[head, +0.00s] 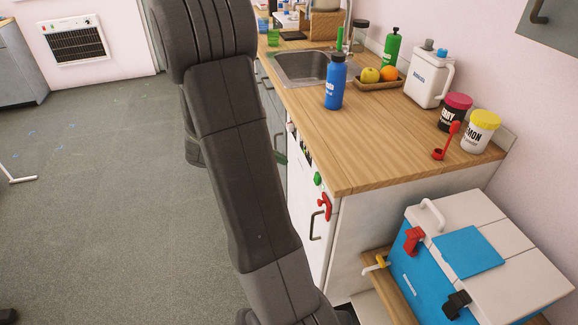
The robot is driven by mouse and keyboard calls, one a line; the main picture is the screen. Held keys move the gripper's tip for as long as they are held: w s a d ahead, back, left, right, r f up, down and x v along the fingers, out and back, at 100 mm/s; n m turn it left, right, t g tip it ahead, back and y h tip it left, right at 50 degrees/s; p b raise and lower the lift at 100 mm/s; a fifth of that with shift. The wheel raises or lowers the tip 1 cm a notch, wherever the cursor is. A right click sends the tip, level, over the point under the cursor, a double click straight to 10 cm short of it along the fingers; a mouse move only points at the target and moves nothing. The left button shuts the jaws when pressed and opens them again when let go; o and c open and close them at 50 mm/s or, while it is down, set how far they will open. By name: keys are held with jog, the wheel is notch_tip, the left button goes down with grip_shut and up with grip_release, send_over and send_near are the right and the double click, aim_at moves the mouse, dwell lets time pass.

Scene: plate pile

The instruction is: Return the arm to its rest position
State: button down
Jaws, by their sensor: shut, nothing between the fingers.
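My dark grey arm crosses the head view from the top, left of centre, down to the bottom edge. The end of the arm with my gripper is not in view. The arm hides part of the cabinet front and of the floor behind it. I cannot make out a pile of plates in this view.
A wooden counter (360,155) with a sink (303,66) stands right of the arm. It bears a blue bottle (336,84), a fruit tray (378,84), a white jug (428,82) and tubs. A blue-and-white cooler (470,270) is at lower right. Floor (100,200) at left is largely clear.

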jog(key=shift+s+a+r, duration=0.15)
jog(key=shift+a+r, duration=0.35)
jog(key=shift+r, duration=0.3)
